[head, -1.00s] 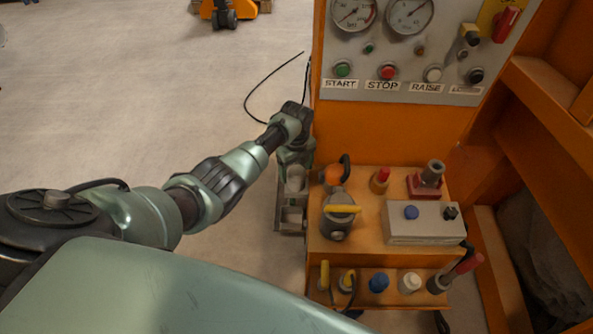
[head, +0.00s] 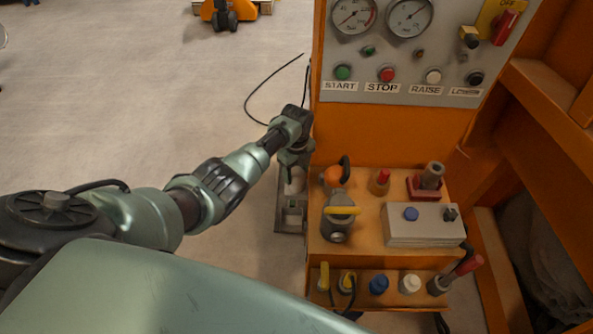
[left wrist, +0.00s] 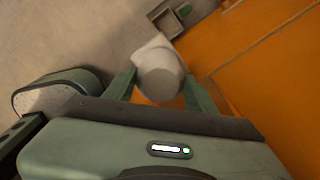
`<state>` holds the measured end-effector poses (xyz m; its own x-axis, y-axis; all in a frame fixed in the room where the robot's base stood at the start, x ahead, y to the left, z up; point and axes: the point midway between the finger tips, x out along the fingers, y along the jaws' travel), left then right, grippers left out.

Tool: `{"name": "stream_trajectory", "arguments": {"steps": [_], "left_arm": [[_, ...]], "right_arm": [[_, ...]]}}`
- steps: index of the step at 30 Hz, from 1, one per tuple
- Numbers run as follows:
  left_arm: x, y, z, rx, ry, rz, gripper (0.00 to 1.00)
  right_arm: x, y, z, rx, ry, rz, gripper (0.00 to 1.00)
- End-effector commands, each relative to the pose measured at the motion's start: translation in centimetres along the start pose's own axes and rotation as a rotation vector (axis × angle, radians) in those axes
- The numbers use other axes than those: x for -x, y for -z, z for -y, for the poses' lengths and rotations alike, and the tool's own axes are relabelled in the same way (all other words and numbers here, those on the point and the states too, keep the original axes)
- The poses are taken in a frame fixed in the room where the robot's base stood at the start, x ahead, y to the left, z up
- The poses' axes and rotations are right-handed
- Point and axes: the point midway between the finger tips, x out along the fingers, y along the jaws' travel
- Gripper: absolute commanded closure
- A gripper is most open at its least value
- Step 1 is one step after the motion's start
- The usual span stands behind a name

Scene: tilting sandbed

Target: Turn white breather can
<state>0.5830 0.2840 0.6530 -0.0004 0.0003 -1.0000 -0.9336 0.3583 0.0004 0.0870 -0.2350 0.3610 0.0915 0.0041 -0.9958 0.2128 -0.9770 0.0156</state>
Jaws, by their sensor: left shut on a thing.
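The white breather can (left wrist: 161,82) shows in the left wrist view as a pale round cap with a squarish pale part behind it. It sits between the two green fingers of my left gripper (left wrist: 161,92), which is shut on it. In the head view my left gripper (head: 291,158) reaches down at the left side of the orange cabinet (head: 385,137). There the can is mostly hidden by the gripper, and I cannot make out its turn angle. My right gripper is not in view.
Below my left gripper is a grey open-topped tray (head: 291,226) beside the cabinet.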

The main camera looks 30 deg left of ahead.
Motion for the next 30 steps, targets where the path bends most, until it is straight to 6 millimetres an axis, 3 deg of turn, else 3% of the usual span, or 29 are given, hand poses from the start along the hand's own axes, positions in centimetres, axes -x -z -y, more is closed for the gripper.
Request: {"name": "stream_trajectory", "arguments": {"steps": [30], "left_arm": [[0.1,0.0,0.1,0.932,0.000,-0.002,0.85]], "right_arm": [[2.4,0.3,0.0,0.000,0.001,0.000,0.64]]}}
